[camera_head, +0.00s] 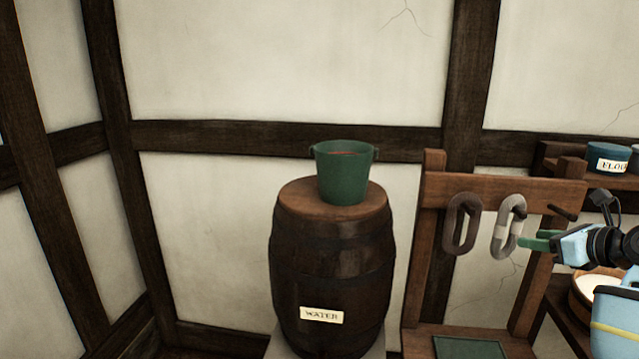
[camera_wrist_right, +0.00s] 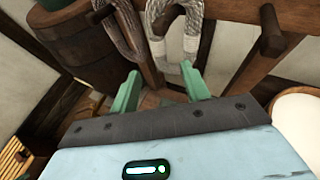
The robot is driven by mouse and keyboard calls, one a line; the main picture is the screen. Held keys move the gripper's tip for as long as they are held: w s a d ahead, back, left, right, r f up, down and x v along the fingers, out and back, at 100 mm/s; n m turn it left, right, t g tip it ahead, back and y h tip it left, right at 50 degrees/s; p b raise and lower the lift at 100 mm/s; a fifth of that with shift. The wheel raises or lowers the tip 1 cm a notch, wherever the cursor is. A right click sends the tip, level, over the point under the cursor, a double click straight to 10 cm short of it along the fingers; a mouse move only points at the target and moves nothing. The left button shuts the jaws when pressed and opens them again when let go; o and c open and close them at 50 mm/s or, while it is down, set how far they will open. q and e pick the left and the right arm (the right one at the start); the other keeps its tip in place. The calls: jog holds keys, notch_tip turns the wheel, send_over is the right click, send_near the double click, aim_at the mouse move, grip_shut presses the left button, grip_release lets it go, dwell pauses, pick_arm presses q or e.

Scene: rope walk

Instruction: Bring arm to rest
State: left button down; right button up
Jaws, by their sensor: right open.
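My right gripper (camera_head: 532,242) is at the right of the head view, its green fingers pointing left toward a wooden rack (camera_head: 435,280). In the right wrist view its fingers (camera_wrist_right: 160,88) are apart with nothing between them. A pale rope coil (camera_head: 507,228) hangs on the rack just beyond the fingertips; in the wrist view the coil (camera_wrist_right: 186,62) hangs just above and past them. I cannot tell whether they touch. A dark rope coil (camera_head: 462,223) hangs to its left. My left gripper is out of view.
A barrel labelled WATER (camera_head: 333,270) stands left of the rack with a green bucket (camera_head: 345,175) on top. A shelf (camera_head: 555,155) at right holds a blue tub (camera_head: 607,155). A wooden bowl with pale contents (camera_head: 590,288) is below my right arm. The floor at left is clear.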

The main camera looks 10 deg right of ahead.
jog(key=s+a+f+n+g+h, duration=0.15)
jog(key=a+f+n, duration=0.35)
jog(key=f, duration=0.5)
jog(key=s+a+f+n+g+h, duration=0.1)
jog(key=s+a+f+n, duration=0.2)
jog(key=f+n, duration=0.5)
jog(key=s+a+f+n+g+h, duration=0.15)
jog(key=a+f+n, duration=0.25)
jog(key=f, duration=0.9)
jog(key=s+a+f+n+y, duration=0.1)
jog(key=s+a+f+n, duration=0.5)
jog(key=s+a+n, duration=0.3)
jog(key=s+a+f+n+y, duration=0.2)
jog(key=s+a+f+n, duration=0.4)
jog(key=s, duration=1)
jog(key=a+n, duration=0.3)
jog(key=a, duration=0.1)
jog(key=shift+a+f, duration=0.3)
jog(key=shift+a, duration=0.1)
